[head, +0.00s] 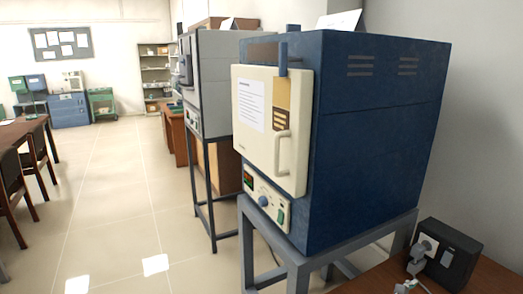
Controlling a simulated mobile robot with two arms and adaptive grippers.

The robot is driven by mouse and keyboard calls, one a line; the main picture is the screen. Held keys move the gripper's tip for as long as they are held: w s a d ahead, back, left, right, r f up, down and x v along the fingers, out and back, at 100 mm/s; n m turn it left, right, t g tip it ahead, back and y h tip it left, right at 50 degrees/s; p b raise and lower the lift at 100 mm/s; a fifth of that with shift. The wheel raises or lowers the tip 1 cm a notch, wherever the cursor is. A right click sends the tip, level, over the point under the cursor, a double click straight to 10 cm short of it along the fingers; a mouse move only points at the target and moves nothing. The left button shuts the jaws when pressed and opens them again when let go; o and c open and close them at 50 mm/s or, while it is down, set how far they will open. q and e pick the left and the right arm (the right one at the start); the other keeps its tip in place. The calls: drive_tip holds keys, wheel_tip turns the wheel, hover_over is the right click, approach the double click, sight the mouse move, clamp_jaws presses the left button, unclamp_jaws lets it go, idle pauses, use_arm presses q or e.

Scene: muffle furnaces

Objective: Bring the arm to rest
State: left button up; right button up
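Neither my left nor my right gripper shows in the head view, and no part of my arms can be made out with certainty. The nearest furnace is a blue muffle furnace (375,140) with a cream door (266,128) that looks closed. Its control panel (266,201) is below the door. It stands on a grey metal stand (300,277). A second, grey furnace (219,80) stands behind it on a dark frame (211,215).
A wooden table (490,280) at the lower right holds a black device (454,253) with pale fittings. Chairs (37,163) and a table stand at the left. Shelves (154,75) and blue cabinets (69,110) line the back. The tiled floor (115,200) between is clear.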

drive_tip(key=s+a+f+m+g+y, duration=0.1)
drive_tip(key=s+a+f+m+y, duration=0.35)
drive_tip(key=s+f, duration=0.2)
drive_tip(key=s+a+f+m+g+y, duration=0.2)
drive_tip(key=s+a+f+m+y, duration=0.1)
drive_tip(key=s+a+f+m, duration=0.4)
drive_tip(key=s+a+r+m+g+y, duration=0.1)
drive_tip(key=s+a+m+y, duration=0.3)
drive_tip(key=s, duration=0.4)
drive_tip(key=s+a+r+m+y, duration=0.2)
drive_tip(key=s+a+m+y, duration=0.2)
drive_tip(key=s, duration=0.5)
wheel_tip(320, 180, down, 33)
drive_tip(key=s+g+b, duration=0.2)
drive_tip(key=b, duration=0.3)
drive_tip(key=s+d+f+b, duration=0.2)
drive_tip(key=s+f+b, duration=0.1)
drive_tip(key=s+f, duration=1.2)
wheel_tip(320, 180, down, 3)
drive_tip(key=shift+s+d+g+h, duration=0.2)
drive_tip(key=shift+d+g+h, duration=0.1)
drive_tip(key=shift+g+h, duration=0.15)
use_arm(q)
wheel_tip(320, 180, down, 8)
drive_tip(key=shift+w+f, duration=0.2)
drive_tip(key=shift+w, duration=0.25)
use_arm(e)
drive_tip(key=shift+s, duration=0.1)
drive_tip(key=shift+c, duration=0.4)
